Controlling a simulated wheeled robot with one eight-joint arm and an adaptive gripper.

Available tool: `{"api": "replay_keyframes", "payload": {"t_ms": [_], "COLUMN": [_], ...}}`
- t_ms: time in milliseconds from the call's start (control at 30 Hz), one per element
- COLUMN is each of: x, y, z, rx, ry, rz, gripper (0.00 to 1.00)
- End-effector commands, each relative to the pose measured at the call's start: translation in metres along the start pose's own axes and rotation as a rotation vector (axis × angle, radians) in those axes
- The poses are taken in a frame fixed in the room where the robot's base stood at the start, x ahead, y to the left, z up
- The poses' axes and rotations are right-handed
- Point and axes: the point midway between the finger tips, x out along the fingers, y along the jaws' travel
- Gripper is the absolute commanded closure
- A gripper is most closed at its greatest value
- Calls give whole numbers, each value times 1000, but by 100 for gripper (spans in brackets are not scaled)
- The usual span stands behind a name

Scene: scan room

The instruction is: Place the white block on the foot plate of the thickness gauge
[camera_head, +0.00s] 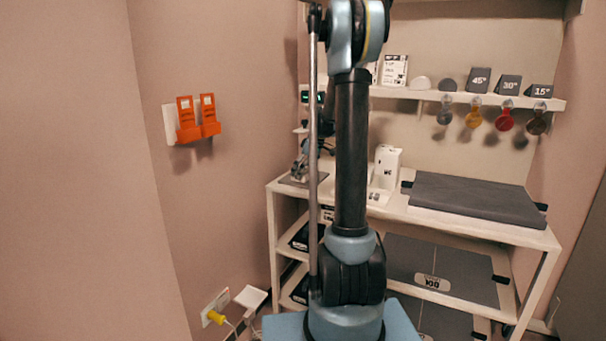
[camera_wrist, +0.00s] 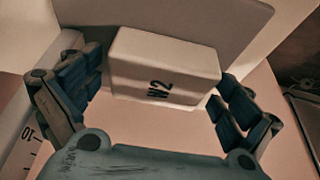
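The white block (camera_wrist: 165,70), marked "W2", sits between the two fingers of my gripper (camera_wrist: 160,85) in the wrist view. The fingers close on its left and right sides. Behind the block is a flat grey plate (camera_wrist: 225,25), which looks like the gauge's foot plate; whether the block touches it, I cannot tell. In the head view, the thickness gauge (camera_head: 305,97) with a green display stands at the bench's left end. Its dark foot plate (camera_head: 291,182) shows low at the left. My arm hides much of this area, and the block is not clear there.
A scale strip (camera_wrist: 22,145) shows at left in the wrist view. A white stand (camera_head: 387,165) is right of my arm on the bench (camera_head: 400,210). A dark grey slab (camera_head: 475,197) covers the bench's right. Angle blocks (camera_head: 478,80) line the upper shelf, with colored tags (camera_head: 504,121) below.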

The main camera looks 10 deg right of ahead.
Motion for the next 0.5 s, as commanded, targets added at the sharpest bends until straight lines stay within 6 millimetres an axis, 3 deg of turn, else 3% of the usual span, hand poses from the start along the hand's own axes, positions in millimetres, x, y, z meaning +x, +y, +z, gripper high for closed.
{"api": "replay_keyframes", "payload": {"t_ms": [300, 433, 500], "x": [-2, -13, -17], "y": [-1, -1, -1], "z": [-1, -1, 8], "rx": [-1, 0, 2], "ry": [0, 0, 0], "rz": [0, 0, 0], "gripper": [1, 1, 1]}}
